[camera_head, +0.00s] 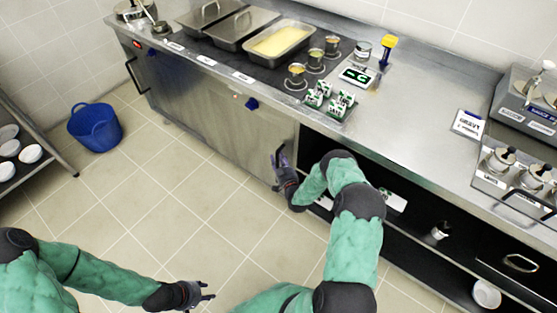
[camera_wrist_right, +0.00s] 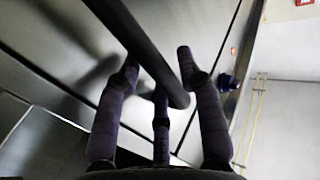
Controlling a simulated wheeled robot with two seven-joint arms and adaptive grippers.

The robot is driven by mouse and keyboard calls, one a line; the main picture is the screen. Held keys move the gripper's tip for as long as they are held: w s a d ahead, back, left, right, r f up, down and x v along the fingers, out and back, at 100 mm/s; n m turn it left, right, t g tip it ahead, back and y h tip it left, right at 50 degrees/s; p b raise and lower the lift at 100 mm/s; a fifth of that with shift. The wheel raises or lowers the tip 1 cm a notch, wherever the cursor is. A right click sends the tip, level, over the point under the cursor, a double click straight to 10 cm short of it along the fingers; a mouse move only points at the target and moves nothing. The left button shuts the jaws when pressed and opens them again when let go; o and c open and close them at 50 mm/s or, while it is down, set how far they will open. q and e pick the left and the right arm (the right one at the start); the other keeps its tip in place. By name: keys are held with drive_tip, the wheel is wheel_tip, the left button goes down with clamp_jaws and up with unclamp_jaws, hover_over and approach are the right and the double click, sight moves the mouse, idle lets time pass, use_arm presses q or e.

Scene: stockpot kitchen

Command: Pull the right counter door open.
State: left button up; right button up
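The right counter door is the steel front panel (camera_head: 232,128) beside the open shelf bay; it looks shut, flush with the counter front. My right gripper (camera_head: 279,158) is at this panel's right edge. In the right wrist view a dark bar handle (camera_wrist_right: 150,55) crosses between the spread fingers of my right gripper (camera_wrist_right: 157,62), close to the palm. The fingers stand apart around the bar and do not look closed on it. My left gripper (camera_head: 208,291) is open and empty above the floor at the lower left.
The counter top holds steel trays (camera_head: 280,40), small cups (camera_head: 297,72) and a card stand (camera_head: 357,75). An open shelf bay (camera_head: 430,230) lies right of the door. A blue bucket (camera_head: 95,127) stands at left. The tiled floor (camera_head: 170,200) before the door is clear.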

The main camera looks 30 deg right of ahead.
drive_tip(key=shift+w, duration=0.15)
clamp_jaws()
